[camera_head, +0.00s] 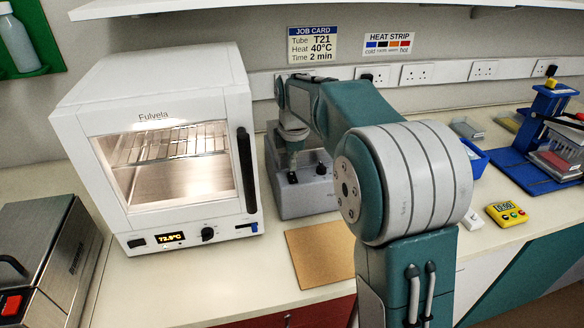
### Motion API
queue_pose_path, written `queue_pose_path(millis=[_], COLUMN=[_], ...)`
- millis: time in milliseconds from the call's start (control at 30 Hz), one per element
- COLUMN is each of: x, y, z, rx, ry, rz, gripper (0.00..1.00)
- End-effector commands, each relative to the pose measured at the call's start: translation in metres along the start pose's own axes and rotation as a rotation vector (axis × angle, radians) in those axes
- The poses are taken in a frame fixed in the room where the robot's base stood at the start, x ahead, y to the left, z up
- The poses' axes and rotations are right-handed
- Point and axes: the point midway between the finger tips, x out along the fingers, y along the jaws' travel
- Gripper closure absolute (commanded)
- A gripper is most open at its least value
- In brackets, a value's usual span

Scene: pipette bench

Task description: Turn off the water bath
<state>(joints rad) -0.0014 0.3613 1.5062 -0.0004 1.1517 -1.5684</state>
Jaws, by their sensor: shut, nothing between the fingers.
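A steel box (45,250) at the lower left, cut off by the picture edge, looks like the water bath. It has a dark handle at its left and a red switch (11,305) on its front; the switch position is too small to tell. My gripper (291,170) is shut and empty, pointing down over the front panel of a grey bench device (315,198). It is to the right of the oven and well away from the steel box. I cannot tell whether its tips touch the panel. My arm hides part of that device.
A white oven (152,72) with a lit window and a display near 72.9°C stands between my gripper and the steel box. A brown board (318,256) lies at the bench front. A yellow timer (507,213) and a blue rack stand (545,125) are at right.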

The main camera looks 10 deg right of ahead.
Motion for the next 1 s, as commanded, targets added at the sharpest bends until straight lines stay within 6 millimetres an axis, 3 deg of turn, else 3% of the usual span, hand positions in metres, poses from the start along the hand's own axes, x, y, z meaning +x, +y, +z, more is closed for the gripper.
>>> queue_pose_path(millis=[200,1000], x=[0.019,0.025], y=[0.0,-0.003], z=[0.0,0.0], rx=[0.001,0.0], ry=[0.0,0.0], rz=[-0.002,-0.005], gripper=[1.0,1.0])
